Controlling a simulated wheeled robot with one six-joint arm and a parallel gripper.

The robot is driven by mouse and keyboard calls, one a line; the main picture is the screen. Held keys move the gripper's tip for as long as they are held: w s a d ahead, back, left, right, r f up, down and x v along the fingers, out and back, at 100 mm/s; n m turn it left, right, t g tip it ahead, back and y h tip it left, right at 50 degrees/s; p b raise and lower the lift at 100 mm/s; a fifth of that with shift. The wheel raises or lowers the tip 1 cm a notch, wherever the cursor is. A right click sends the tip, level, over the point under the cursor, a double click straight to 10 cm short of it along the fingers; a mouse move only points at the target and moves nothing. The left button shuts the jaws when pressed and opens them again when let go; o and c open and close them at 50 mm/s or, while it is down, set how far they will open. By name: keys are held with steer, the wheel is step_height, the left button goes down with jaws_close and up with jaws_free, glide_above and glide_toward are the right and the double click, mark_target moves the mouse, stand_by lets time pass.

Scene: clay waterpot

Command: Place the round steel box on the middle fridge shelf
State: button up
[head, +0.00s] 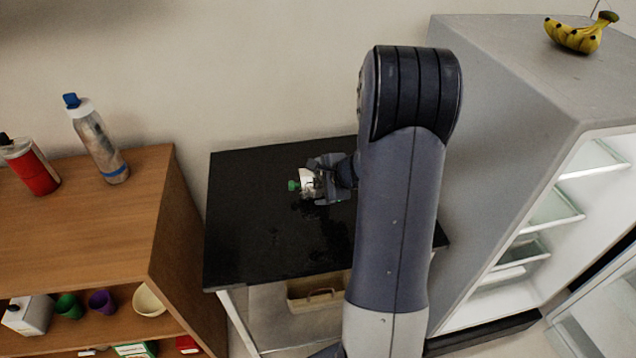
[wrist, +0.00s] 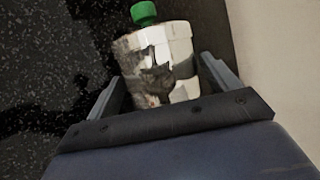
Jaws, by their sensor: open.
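The round steel box (head: 306,181) is a small shiny container with a green knob, on the black-topped table (head: 250,235). In the wrist view the steel box (wrist: 160,62) shows mottled reflections, with its knob at the far end. My gripper (head: 322,178) is at the box; in the wrist view its open fingers (wrist: 162,82) stand on either side of it. I cannot tell whether either finger touches it. The grey fridge (head: 500,85) stands at the right with its white inside showing. Several glass shelves show, among them a middle shelf (head: 553,212).
Bananas (head: 578,36) lie on the fridge top. An open fridge door (head: 600,310) shows at the lower right. The black tabletop around the box looks clear.

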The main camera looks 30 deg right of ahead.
steer(key=c, duration=0.9)
